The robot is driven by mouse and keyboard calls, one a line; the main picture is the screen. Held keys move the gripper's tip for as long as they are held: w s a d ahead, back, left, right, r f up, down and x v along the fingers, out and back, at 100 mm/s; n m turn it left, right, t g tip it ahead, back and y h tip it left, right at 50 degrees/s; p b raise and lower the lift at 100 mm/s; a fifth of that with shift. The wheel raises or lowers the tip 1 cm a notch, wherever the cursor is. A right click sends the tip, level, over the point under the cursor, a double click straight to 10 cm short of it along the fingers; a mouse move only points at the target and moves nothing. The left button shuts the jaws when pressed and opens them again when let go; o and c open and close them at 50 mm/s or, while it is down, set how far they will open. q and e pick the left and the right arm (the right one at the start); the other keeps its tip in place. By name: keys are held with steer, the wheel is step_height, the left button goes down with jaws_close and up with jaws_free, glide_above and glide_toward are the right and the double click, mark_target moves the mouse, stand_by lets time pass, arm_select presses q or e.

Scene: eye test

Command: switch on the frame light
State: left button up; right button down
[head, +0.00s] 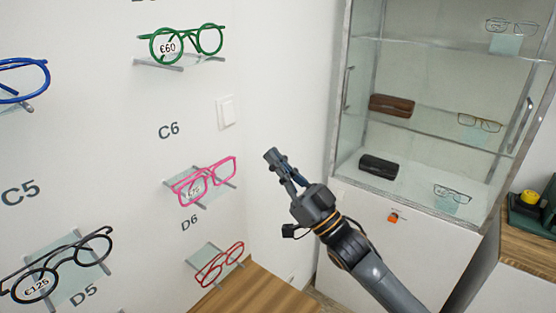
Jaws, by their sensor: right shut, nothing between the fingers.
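A white wall switch (226,112) is on the white wall, right of the "C6" label. It is in plain view, and I cannot tell its rocker position. My right gripper (272,156) reaches in from the lower right, pointing up and left. It is shut and empty. Its fingertips show below and to the right of the switch, apart from it in the picture. My left gripper is not in view.
Green glasses (182,44), pink glasses (206,181) and red glasses (220,264) sit on small wall shelves near the switch. A glass cabinet (420,42) with glasses and cases stands right. A wooden top (255,291) lies below.

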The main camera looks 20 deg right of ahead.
mark_target(230, 119)
steer(key=p+x, duration=0.1)
steer(key=x, duration=0.2)
steer(key=f+x, duration=0.1)
steer(key=x, duration=0.1)
steer(key=w+p+x, duration=0.1)
steer(key=x, duration=0.2)
steer(key=shift+w+a+f+p, duration=0.1)
steer(key=shift+w+a+p, duration=0.2)
steer(key=shift+a, duration=0.2)
steer(key=shift+w+a+f, duration=0.2)
steer(key=shift+w+a, duration=0.05)
steer(key=shift+w, duration=0.1)
